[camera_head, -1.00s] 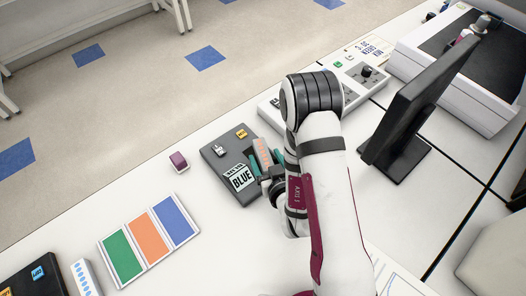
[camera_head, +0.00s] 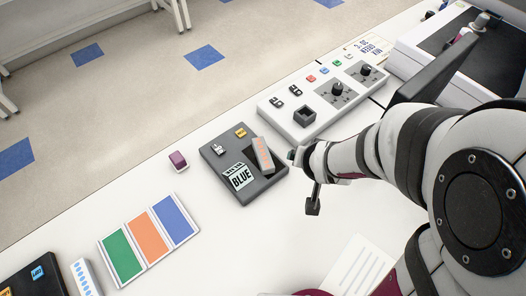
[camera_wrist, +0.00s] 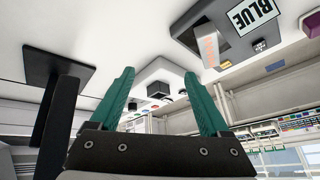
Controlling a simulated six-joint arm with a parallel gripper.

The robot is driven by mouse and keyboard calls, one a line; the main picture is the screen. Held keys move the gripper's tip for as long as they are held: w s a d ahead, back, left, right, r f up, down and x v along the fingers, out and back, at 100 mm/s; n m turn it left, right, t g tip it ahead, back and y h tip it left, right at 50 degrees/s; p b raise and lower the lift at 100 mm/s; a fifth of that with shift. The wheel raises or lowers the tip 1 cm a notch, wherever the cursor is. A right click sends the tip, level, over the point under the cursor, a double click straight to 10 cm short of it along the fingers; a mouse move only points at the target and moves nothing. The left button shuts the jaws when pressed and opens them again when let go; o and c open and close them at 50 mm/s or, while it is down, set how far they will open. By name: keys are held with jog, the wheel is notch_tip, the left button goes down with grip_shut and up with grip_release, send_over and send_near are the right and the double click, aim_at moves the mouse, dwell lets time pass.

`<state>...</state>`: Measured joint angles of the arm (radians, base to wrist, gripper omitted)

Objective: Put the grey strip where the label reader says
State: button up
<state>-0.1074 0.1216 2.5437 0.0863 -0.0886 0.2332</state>
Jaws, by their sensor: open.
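The grey strip (camera_head: 262,153) with orange marks stands in the slot of the dark label reader (camera_head: 215,152), tilted a little. It also shows in the wrist view (camera_wrist: 209,46). The reader's display (camera_head: 240,177) reads "BLUE"; smaller text above it is hard to read. A flat board holds a green panel (camera_head: 122,257), an orange panel (camera_head: 148,238) and a blue panel (camera_head: 175,219), left of the reader. My gripper (camera_head: 293,155) is just right of the reader, apart from the strip. In the wrist view its teal fingers (camera_wrist: 158,73) are spread with nothing between them.
A purple block (camera_head: 178,160) lies left of the reader. A white control box (camera_head: 318,112) with knobs and a dark square socket stands behind my gripper. A dark monitor (camera_head: 430,80) stands at right. A white strip with blue dots (camera_head: 85,279) sits at lower left.

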jog(key=s+r+m+g+y, duration=0.1)
jog(key=s+r+m+g, duration=0.3)
jog(key=s, duration=0.6)
jog(key=s+r+g, duration=0.3)
jog(key=s+r, duration=0.2)
jog(key=s, duration=0.6)
jog(key=n+h, duration=0.2)
jog(key=n, duration=0.9)
send_over(263, 154)
notch_tip(263, 154, down, 4)
jog(key=shift+t, duration=0.3)
notch_tip(263, 154, down, 14)
jog(key=shift+f, duration=0.1)
grip_shut()
